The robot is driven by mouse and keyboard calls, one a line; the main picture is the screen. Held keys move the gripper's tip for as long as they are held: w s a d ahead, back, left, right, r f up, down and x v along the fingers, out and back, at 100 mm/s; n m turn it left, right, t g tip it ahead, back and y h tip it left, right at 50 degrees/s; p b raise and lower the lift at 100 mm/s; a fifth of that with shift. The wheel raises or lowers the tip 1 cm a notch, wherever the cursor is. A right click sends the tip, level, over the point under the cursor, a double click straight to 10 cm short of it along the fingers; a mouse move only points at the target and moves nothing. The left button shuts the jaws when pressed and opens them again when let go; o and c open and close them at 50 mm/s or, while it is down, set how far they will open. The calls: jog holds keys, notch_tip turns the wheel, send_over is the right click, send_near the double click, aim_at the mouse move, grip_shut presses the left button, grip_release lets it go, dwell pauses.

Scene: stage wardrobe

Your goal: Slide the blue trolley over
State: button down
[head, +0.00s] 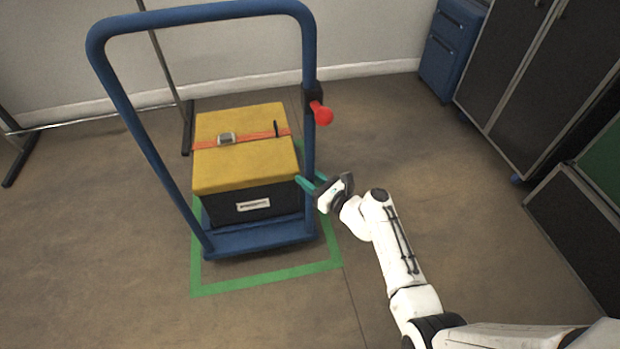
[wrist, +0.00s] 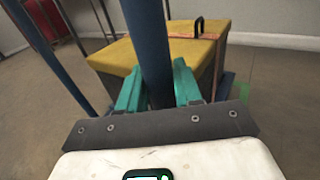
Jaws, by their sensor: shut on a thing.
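The blue trolley (head: 260,240) stands on the floor with its tall blue tube handle (head: 200,14) toward me. Its deck lies mostly inside a green taped outline (head: 265,276). A black box with a yellow lid (head: 238,166) and an orange strap rides on the deck. My gripper (head: 309,182) is at the right upright of the handle, below a red knob (head: 321,113). In the wrist view its teal fingers (wrist: 158,88) are shut on the blue upright (wrist: 148,40), one finger on each side. The finger tips are partly hidden behind the tube in the head view.
A clothes rail (head: 165,65) stands behind on the left near the wall. A blue drawer cabinet (head: 452,45) and dark cases (head: 535,70) line the right side. Floor is open left of the trolley and between it and the cases.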

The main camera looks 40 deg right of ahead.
jog(key=c, duration=0.7)
grip_release()
jog(key=s+p, duration=0.1)
jog(key=s, duration=0.2)
jog(key=s+p, duration=0.1)
jog(key=s, duration=0.3)
jog(key=s+p, duration=0.1)
jog(key=s, duration=0.3)
jog(key=shift+d, duration=0.25)
jog(key=shift+w, duration=0.1)
